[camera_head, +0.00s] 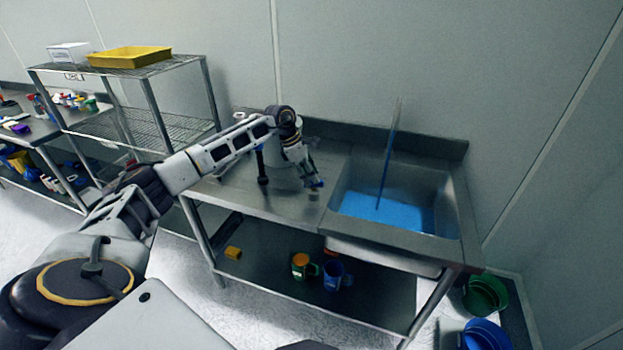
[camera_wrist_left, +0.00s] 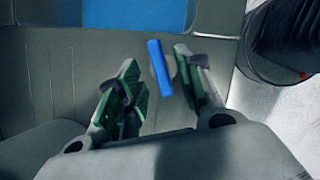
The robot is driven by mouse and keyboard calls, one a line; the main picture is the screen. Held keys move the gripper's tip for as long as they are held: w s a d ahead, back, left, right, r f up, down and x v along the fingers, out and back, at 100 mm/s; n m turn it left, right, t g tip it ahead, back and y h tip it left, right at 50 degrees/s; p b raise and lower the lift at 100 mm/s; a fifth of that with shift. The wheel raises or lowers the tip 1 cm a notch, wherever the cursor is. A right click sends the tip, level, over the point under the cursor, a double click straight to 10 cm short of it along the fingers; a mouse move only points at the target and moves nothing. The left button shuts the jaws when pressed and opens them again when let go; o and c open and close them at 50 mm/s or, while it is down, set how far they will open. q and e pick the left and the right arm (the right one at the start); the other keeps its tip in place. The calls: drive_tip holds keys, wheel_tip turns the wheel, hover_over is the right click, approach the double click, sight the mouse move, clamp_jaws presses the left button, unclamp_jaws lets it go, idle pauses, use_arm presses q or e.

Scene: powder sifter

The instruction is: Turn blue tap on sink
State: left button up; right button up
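The steel sink (camera_head: 452,215) has a blue bottom, and a thin bluish upright streak or rod stands in it. A small blue bar (camera_wrist_left: 160,67), seemingly the blue tap handle, lies between the fingertips in the left wrist view, closer to the right finger. It also shows as a small blue spot (camera_head: 319,184) at the fingertips in the head view. My left gripper (camera_head: 311,180) is open and points down at the counter left of the basin. Its two fingers show apart in the wrist view (camera_wrist_left: 158,88). Contact with the bar cannot be told. My right gripper is not in view.
Green (camera_head: 300,266) and blue (camera_head: 333,275) mugs sit on the lower shelf. Green (camera_head: 487,296) and blue (camera_head: 484,335) buckets stand at right. A wire rack (camera_head: 150,68) is at left.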

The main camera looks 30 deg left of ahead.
use_arm(q)
drive_tip(key=v, duration=1)
idle(0.4)
